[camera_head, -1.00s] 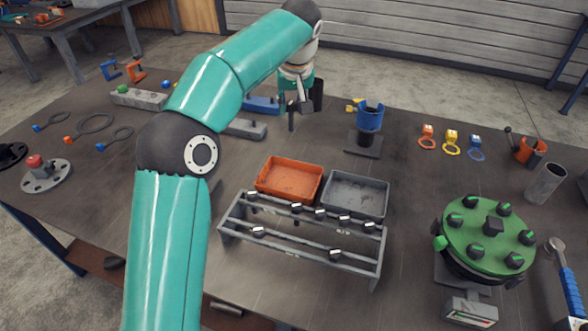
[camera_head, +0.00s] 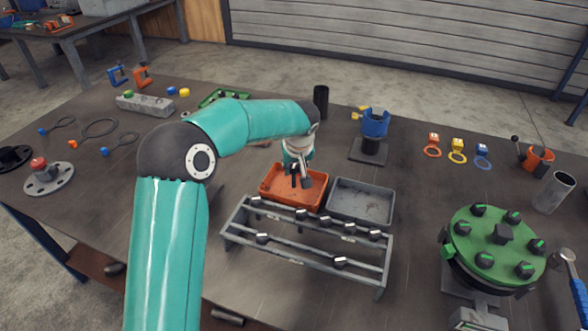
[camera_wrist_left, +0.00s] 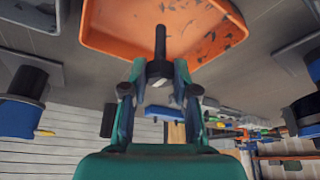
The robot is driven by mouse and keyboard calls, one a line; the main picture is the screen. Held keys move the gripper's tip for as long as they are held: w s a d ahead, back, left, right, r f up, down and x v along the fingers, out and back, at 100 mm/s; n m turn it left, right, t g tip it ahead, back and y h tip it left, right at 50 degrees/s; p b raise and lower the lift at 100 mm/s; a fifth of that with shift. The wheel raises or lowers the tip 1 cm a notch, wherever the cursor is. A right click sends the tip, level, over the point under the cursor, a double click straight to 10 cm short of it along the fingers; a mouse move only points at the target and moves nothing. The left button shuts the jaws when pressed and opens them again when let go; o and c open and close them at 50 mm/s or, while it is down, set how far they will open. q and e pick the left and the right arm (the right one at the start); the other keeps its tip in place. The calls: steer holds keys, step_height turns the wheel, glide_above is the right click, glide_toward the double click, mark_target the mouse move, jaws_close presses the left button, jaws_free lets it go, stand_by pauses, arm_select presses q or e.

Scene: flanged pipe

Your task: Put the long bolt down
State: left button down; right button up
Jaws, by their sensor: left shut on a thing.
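My left gripper (camera_head: 300,180) is over the orange tray (camera_head: 270,197) in the head view. In the left wrist view the gripper (camera_wrist_left: 160,85) is shut on the long bolt (camera_wrist_left: 160,45), a dark bolt with a shank and a wider head. The shank points toward the orange tray (camera_wrist_left: 105,35). I cannot tell whether the bolt touches the tray floor. My right gripper is not in view.
A grey tray (camera_head: 385,192) stands right of the orange one. A grey rack (camera_head: 232,233) with several dark bolts stands in front. The green-topped flange (camera_head: 483,262) is at the right. A blue cup-shaped holder (camera_head: 375,124) and a dark cylinder (camera_head: 321,101) stand behind.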

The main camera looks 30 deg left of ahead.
arm_select(q)
steer(key=shift+f, duration=0.6)
steer(key=c, duration=0.9)
jaws_free()
steer(key=b+v, duration=0.1)
steer(key=v, duration=1.1)
